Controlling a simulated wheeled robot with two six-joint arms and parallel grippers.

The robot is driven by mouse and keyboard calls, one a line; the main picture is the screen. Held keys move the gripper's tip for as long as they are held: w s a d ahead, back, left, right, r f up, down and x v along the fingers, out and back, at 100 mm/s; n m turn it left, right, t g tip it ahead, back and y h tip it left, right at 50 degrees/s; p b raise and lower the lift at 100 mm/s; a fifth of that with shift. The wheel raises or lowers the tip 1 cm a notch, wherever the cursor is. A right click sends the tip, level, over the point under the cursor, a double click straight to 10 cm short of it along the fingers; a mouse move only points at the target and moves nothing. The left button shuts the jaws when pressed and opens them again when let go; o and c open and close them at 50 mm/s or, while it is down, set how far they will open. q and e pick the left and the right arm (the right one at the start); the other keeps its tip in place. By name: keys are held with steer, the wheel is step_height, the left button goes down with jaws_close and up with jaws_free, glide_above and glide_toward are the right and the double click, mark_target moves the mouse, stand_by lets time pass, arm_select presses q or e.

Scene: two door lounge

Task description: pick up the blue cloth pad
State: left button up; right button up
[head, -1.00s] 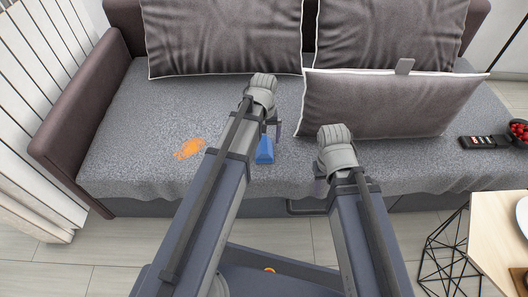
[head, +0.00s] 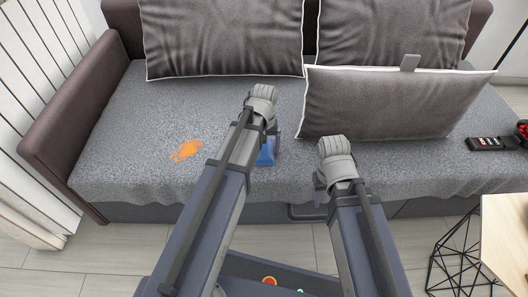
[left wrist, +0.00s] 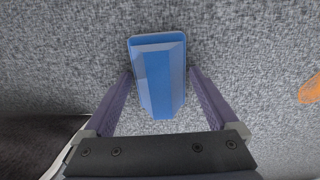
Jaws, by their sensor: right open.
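The blue cloth pad (head: 265,153) lies on the grey sofa seat and is partly hidden by my left gripper in the head view. In the left wrist view the whole pad (left wrist: 160,78) shows as a blue block with a sloped, faceted top. My left gripper (left wrist: 161,75) is open, with one finger on each side of the pad. Small gaps seem to show between fingers and pad; I cannot tell how far down the fingertips reach. My right gripper (head: 320,190) is open and empty over the front edge of the seat, right of the pad.
An orange stain (head: 187,150) marks the seat (head: 120,140) left of the pad. A leaning cushion (head: 390,105) stands behind my right gripper. A remote (head: 484,143) lies at the right end. A wooden table (head: 505,235) and black wire frame (head: 462,260) stand front right.

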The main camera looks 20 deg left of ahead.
mark_target(264, 146)
arm_select(q)
steer(key=c, duration=1)
steer(key=shift+r, duration=0.15)
step_height(264, 146, up, 10)
steer(key=p, duration=1)
steer(key=o, duration=0.8)
steer(key=c, duration=0.7)
steer(key=shift+o, duration=0.2)
steer(key=shift+a, duration=0.15)
